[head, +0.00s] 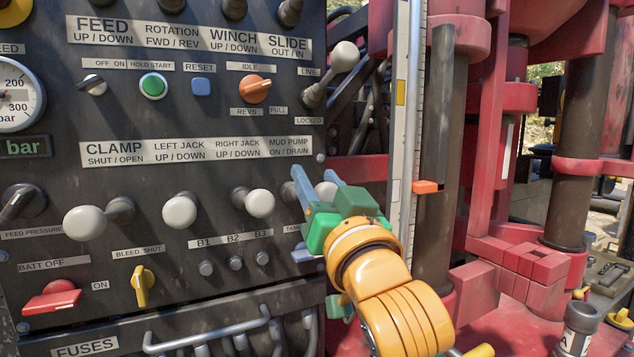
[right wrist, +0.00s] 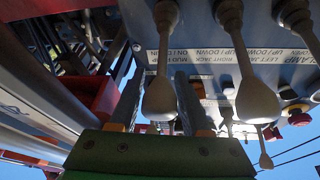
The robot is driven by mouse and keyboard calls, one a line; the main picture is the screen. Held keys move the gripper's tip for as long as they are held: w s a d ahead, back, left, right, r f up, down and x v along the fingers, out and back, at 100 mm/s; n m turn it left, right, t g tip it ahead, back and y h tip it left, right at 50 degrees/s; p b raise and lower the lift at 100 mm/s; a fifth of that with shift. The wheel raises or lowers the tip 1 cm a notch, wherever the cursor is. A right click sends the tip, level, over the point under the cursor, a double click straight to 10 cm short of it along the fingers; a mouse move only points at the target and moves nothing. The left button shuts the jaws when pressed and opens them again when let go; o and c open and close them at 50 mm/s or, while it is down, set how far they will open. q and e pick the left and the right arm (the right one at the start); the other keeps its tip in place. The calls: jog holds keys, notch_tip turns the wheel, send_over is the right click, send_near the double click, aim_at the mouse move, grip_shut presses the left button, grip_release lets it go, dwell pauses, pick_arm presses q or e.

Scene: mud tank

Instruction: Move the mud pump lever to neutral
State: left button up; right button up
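The mud pump lever (head: 326,190) has a pale knob and stands at the right end of the lower lever row, below the "MUD PUMP ON / DRAIN" label (head: 287,147). In the head view my right gripper (head: 318,183) partly hides it. In the right wrist view the lever's knob (right wrist: 160,100) hangs between the two fingers of my right gripper (right wrist: 158,108). The fingers are apart, with a gap visible on the knob's left; the right finger is close to it, and I cannot tell whether they touch. My left gripper is out of view.
The right jack lever (head: 260,204) stands just left of my right gripper, with the left jack lever (head: 180,211) and clamp lever (head: 85,222) farther left. A vertical measuring scale (head: 403,130) and red rig frame (head: 490,200) stand close on the right.

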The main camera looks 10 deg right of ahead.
jog(key=shift+o, duration=0.8)
jog(key=shift+s, duration=0.1)
jog(key=b+v, duration=0.2)
jog(key=v, duration=0.5)
jog(key=shift+b, duration=0.3)
